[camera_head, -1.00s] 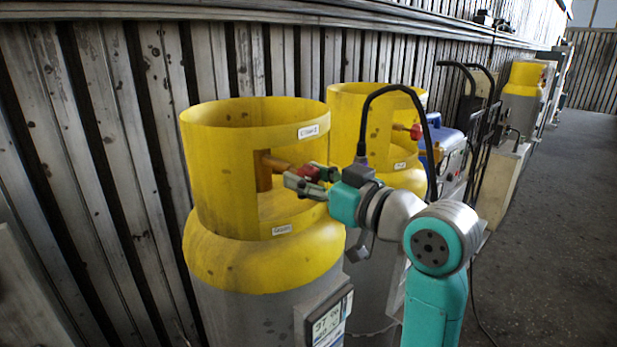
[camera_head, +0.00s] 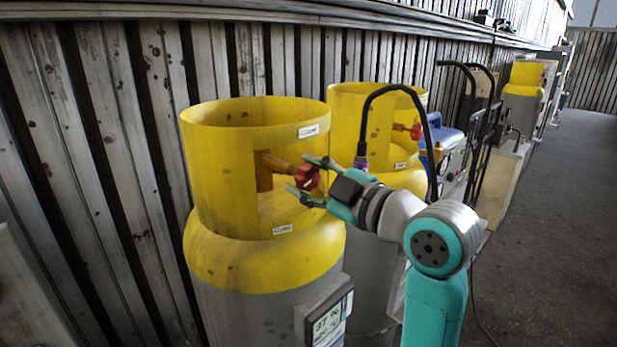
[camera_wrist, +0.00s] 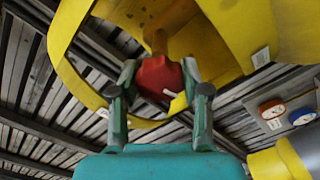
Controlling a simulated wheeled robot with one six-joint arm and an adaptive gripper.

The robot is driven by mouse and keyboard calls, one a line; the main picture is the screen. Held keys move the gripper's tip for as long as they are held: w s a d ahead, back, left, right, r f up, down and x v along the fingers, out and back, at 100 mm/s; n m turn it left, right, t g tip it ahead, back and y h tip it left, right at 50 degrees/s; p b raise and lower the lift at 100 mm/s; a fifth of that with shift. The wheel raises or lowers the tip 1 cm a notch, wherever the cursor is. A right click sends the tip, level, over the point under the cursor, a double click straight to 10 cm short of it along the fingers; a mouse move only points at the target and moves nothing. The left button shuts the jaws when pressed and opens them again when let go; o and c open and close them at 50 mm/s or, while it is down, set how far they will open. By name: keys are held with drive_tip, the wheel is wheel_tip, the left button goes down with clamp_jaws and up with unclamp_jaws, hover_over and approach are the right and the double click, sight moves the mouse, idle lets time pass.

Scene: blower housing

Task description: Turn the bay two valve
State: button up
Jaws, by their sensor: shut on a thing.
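The red valve handle (camera_head: 306,177) sits at the end of a brass stem (camera_head: 277,164) in the collar opening of the nearer yellow-topped cylinder (camera_head: 250,262). My gripper (camera_head: 309,181) has one finger above and one below the handle and is shut on it. In the wrist view the red handle (camera_wrist: 159,78) lies between the two green fingertips, with the brass stem behind it. The label on the collar is too blurred to read.
A second yellow cylinder (camera_head: 345,122) with its own red valve (camera_head: 416,131) stands just behind. A blue unit (camera_head: 447,143) and a black hand truck (camera_head: 487,130) are farther back. A ribbed wall runs along the left. The floor at right (camera_head: 560,220) is clear.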

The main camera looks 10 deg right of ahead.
drive_tip(key=shift+n, duration=0.4)
drive_tip(key=o, duration=1.1)
drive_tip(key=shift+o, duration=0.2)
drive_tip(key=v, duration=1.2)
